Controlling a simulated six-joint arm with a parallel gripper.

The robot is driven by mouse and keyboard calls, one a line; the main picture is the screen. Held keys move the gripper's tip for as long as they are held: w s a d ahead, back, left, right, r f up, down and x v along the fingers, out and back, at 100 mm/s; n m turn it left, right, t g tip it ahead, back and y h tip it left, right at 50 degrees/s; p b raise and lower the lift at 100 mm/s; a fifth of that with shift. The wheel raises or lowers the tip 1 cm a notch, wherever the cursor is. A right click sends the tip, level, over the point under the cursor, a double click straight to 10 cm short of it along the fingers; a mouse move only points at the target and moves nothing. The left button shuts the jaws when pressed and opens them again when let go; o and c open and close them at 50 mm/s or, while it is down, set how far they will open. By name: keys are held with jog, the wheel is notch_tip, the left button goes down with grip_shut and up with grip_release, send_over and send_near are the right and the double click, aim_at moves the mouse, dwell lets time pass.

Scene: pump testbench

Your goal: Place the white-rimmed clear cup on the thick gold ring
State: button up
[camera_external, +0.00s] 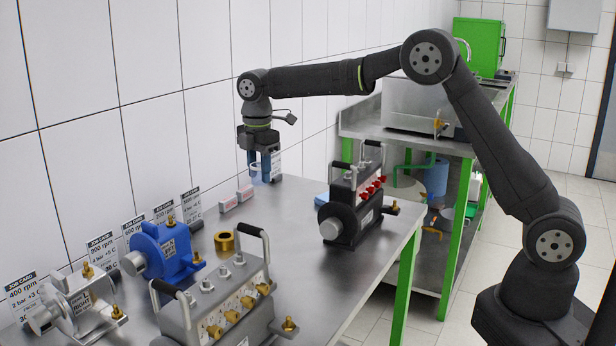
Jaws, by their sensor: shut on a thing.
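My gripper (264,167) points down over the far part of the steel bench and is shut on the white-rimmed clear cup (253,168). Only part of the cup's pale rim shows, left of the blue fingers; the rest is hard to make out. I cannot tell how far its base is from the bench. The thick gold ring (224,241) lies on the bench nearer the camera, below and left of my gripper in the picture. Nothing is seen on the ring, and it is apart from the gripper.
A blue pump (168,250) stands left of the ring; a grey pump with handles (225,302) stands in front of it. A black pump with red knobs (350,208) is at the right. Small red-and-white boxes (236,199) lie near the wall. The bench's middle is clear.

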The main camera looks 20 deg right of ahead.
jog(key=s+a+f, duration=0.1)
jog(key=a+f, duration=0.1)
jog(key=a, duration=0.1)
jog(key=s+a+f, duration=0.2)
jog(key=a, duration=0.1)
jog(key=s+a+f, duration=0.1)
jog(key=a+f, duration=0.1)
jog(key=a, duration=0.1)
jog(key=shift+s+a+f, duration=0.2)
jog(key=shift+a+f, duration=0.05)
jog(key=shift+a, duration=0.15)
jog(key=shift+f, duration=2.05)
jog(key=shift+f, duration=0.15)
jog(key=o, duration=1)
notch_tip(320, 180, up, 12)
jog(key=shift+r, duration=0.2)
